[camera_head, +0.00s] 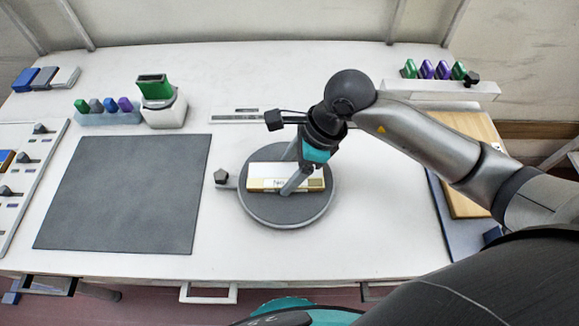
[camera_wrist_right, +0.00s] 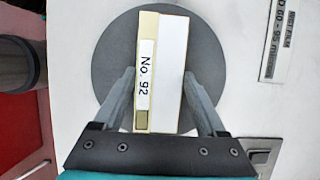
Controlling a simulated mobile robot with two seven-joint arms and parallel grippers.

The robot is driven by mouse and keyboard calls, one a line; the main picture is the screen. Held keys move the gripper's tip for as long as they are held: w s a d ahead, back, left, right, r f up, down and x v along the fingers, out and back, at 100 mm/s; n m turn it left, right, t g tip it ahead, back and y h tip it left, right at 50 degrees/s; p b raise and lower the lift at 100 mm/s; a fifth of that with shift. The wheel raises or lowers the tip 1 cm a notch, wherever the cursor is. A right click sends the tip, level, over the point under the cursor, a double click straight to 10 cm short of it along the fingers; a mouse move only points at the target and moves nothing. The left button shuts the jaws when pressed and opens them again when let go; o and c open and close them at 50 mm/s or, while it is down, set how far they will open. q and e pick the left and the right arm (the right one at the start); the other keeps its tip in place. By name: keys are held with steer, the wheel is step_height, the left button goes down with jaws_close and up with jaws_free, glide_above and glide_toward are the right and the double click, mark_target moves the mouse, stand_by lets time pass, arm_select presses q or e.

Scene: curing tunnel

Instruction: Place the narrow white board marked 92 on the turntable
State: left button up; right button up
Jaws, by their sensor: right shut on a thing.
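The narrow white board marked No. 92 (camera_head: 265,171) is over the round grey turntable (camera_head: 287,212), lying flat and near its middle. Its label strip faces the front edge of the table. My right gripper (camera_head: 298,178) reaches down from above and is shut on the board. In the right wrist view the board (camera_wrist_right: 172,62) shows between the two fingers, with the turntable (camera_wrist_right: 112,62) behind it. I cannot tell whether the board touches the turntable or hangs just above it. My left gripper is not in view.
A dark grey mat (camera_head: 125,195) lies left of the turntable. A green-topped white device (camera_head: 162,105) and a rack of coloured pieces (camera_head: 105,112) stand behind it. Another rack (camera_head: 435,88) stands at back right. A wooden board (camera_head: 465,130) lies at right, partly behind my arm.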

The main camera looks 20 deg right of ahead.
steer(key=shift+f, duration=0.1)
steer(key=o, duration=1.3)
steer(key=p+v, duration=0.1)
steer(key=v, duration=1.1)
steer(key=shift+d, duration=0.1)
